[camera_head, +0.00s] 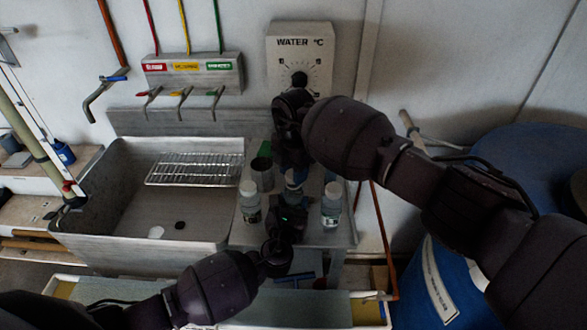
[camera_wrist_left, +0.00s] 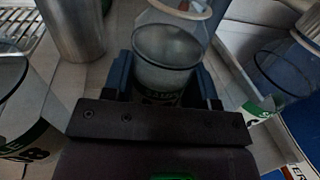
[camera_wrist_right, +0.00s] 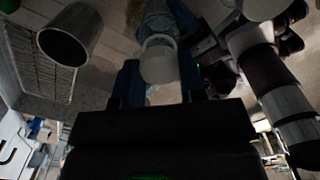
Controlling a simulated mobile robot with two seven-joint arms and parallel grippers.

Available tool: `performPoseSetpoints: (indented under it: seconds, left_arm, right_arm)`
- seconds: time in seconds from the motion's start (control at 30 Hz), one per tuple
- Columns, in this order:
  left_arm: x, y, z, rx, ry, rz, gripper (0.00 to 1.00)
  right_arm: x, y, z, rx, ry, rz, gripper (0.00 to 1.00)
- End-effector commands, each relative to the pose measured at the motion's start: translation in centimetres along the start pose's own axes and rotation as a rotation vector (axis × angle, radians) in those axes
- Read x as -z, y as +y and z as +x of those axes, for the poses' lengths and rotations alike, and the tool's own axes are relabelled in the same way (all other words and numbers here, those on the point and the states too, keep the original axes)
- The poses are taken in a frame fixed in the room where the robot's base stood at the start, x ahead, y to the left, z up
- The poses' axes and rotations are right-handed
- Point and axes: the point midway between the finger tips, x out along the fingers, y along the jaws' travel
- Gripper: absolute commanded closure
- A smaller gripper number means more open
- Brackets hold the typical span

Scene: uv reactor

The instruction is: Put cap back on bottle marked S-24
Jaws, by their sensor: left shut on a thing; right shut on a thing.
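A clear bottle (camera_head: 294,192) stands on the counter between two others. My left gripper (camera_head: 290,212) is shut on its lower body. The bottle also shows between blue fingers in the left wrist view (camera_wrist_left: 168,62); its label is mostly hidden, so its mark cannot be read. My right gripper (camera_head: 294,174) comes down from above, shut on a round white cap (camera_wrist_right: 159,60) shown in the right wrist view. The cap is over or close to the held bottle's top. Whether it touches the neck is hidden.
A metal cup (camera_head: 262,173) stands behind left. A sink (camera_head: 125,200) with a wire rack (camera_head: 195,168) lies left. A water dial panel (camera_head: 300,55) and taps (camera_head: 190,75) are on the wall.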

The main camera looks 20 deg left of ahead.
Motion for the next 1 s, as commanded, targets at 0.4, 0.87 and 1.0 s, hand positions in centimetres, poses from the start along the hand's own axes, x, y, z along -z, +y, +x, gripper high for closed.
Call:
performPoseSetpoints:
  seconds: [0.4,0.87,1.0]
  left_arm:
    - [0.0,0.0,0.0,0.000,0.000,0.000,0.89]
    - [0.0,0.0,0.0,0.000,0.000,0.000,0.89]
    - [0.0,0.0,0.0,0.000,0.000,0.000,0.89]
  right_arm:
    - [0.0,0.0,0.2,0.000,0.000,0.000,0.84]
    - [0.0,0.0,0.9,0.000,0.000,0.000,0.84]
    - [0.0,0.0,1.1,0.000,0.000,-0.001,0.84]
